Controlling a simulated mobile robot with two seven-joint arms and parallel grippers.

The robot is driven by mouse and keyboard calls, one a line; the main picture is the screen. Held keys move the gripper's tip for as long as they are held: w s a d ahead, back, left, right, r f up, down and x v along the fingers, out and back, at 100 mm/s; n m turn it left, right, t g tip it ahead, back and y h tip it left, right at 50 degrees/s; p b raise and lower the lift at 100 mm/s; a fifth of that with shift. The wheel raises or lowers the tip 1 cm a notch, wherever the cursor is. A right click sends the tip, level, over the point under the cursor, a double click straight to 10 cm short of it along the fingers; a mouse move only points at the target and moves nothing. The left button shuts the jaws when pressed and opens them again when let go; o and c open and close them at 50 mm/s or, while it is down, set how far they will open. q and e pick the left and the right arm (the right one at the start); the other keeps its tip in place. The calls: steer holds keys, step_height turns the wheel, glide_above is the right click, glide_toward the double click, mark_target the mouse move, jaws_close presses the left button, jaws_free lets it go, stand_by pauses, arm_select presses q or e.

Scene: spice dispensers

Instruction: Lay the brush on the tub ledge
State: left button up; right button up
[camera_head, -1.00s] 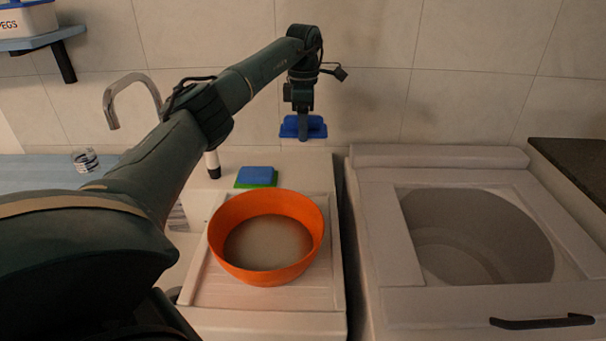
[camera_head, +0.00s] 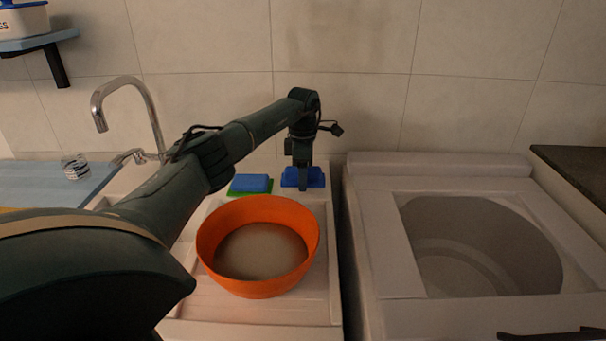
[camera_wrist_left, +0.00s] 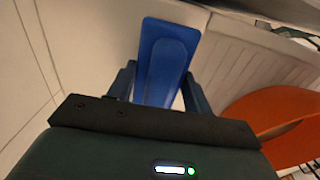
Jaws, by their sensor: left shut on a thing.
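The blue brush (camera_head: 289,178) is at the back ledge of the white tub (camera_head: 333,190), just right of a sponge. My left gripper (camera_head: 304,184) comes down from above and is shut on the brush. In the left wrist view the brush (camera_wrist_left: 168,48) lies between the two fingers, its broad blue face showing. The brush is level with the ledge in the head view, but I cannot tell whether it touches the ledge. My right gripper is not in view.
A blue and green sponge (camera_head: 250,184) lies on the ledge left of the brush. A large orange basin (camera_head: 258,284) stands in front of it. A chrome tap (camera_head: 150,105) rises to the left. A white washing machine (camera_head: 385,250) with an open top stands to the right.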

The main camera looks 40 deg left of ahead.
arm_select(q)
steer(key=shift+f, duration=0.15)
steer(key=o, duration=1)
step_height(320, 180, up, 12)
steer(key=shift+r, duration=0.15)
stand_by(0.3)
